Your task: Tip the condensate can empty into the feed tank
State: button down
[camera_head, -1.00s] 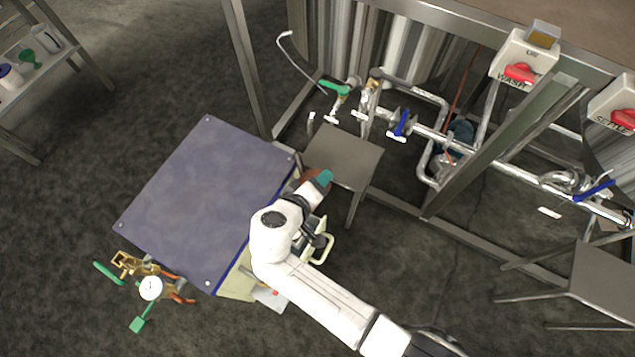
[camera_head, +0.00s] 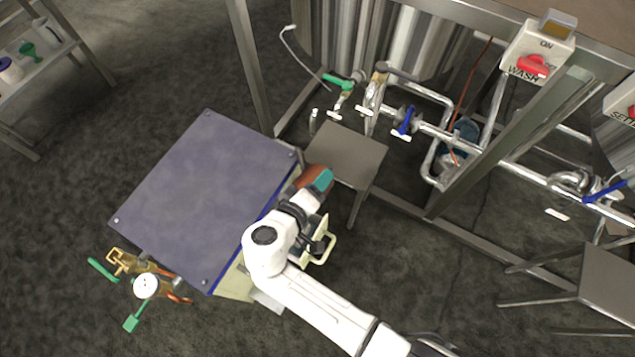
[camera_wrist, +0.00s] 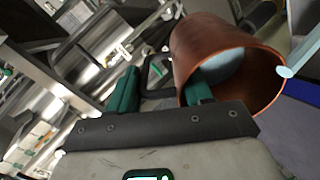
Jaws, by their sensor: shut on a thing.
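The copper-coloured can (camera_wrist: 190,45) is at my gripper (camera_wrist: 161,95) in the wrist view. Its open mouth faces the wrist camera and a pale grey-blue surface shows inside. One green finger overlaps the mouth; the other is to its left, near a dark loop. I cannot tell whether the hold is on the wall or a handle. In the head view the can (camera_head: 309,175) is beyond my wrist, beside the small grey stool, with a teal fingertip over it. A large steel tank (camera_head: 400,40) stands at the back; no label shows whether it is the feed tank.
A blue-topped unit (camera_head: 200,190) stands left of my arm. The grey stool (camera_head: 345,153) is close to the can. Pipes with a blue-handled valve (camera_head: 405,121), frame posts and a WASH switch box (camera_head: 537,55) are on the right. Brass fittings (camera_head: 130,262) show at lower left.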

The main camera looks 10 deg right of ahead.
jog(key=shift+s+a+f+t+h+b, duration=0.1)
jog(key=shift+s+a+t+h+b, duration=0.25)
jog(key=shift+t+b, duration=0.45)
jog(key=shift+s+a+t+h+b, duration=0.7)
jog(key=shift+s+t+h+b, duration=0.4)
jog(key=shift+b, duration=2.1)
jog(key=shift+s+a+r+t+h+b, duration=0.2)
jog(key=shift+s+a+t+h+b, duration=0.4)
jog(key=shift+b, duration=0.7)
jog(key=shift+s+a+r+t+h+b, duration=0.3)
jog(key=shift+t+h+b, duration=0.4)
jog(key=shift+b, duration=0.55)
jog(key=shift+s+a+r+t+h+b, duration=0.25)
jog(key=shift+s+a+t+h+b, duration=0.25)
jog(key=shift+t+b, duration=0.4)
